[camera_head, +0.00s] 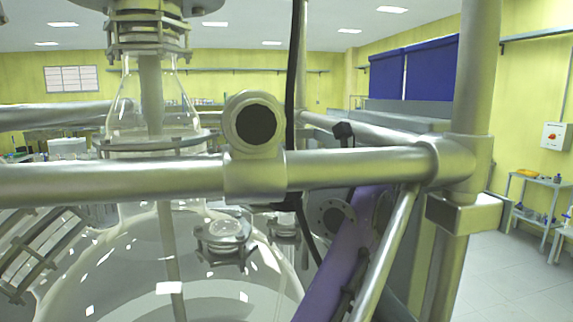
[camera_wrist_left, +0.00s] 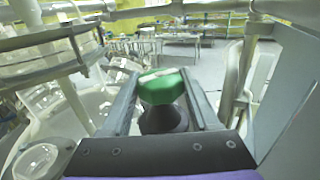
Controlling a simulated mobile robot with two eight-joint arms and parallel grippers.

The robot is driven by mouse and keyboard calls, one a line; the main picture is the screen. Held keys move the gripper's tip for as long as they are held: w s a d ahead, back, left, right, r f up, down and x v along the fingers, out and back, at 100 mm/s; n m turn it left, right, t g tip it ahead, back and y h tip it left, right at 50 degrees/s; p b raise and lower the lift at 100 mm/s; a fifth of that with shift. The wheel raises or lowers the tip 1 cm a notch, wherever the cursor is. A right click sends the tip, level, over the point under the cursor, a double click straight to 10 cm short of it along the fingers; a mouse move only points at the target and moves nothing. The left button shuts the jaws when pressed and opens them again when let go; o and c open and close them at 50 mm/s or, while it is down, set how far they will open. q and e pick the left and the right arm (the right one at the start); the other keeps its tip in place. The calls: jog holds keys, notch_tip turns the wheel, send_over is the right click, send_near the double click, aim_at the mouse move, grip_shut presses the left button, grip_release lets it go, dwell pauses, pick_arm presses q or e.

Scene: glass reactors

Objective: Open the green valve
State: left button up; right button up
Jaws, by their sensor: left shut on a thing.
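The green valve (camera_wrist_left: 162,87) has a faceted green knob on a dark conical stem and shows in the middle of the left wrist view. My left gripper (camera_wrist_left: 160,96) has one grey finger on each side of the knob and is shut on it. The lower part of the stem is hidden behind the gripper's body. In the head view neither the valve nor the gripper's fingers can be made out behind the metal frame. My right gripper shows in neither view.
A large glass reactor vessel (camera_head: 110,275) fills the lower left of the head view. A metal pipe frame (camera_head: 355,165) crosses in front. In the left wrist view, glassware with a metal flange (camera_wrist_left: 45,55) stands close on the left. Open floor (camera_head: 515,280) lies at the right.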

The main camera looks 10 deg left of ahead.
pick_arm(q)
jog(key=shift+g, duration=0.3)
jog(key=o, duration=1.4)
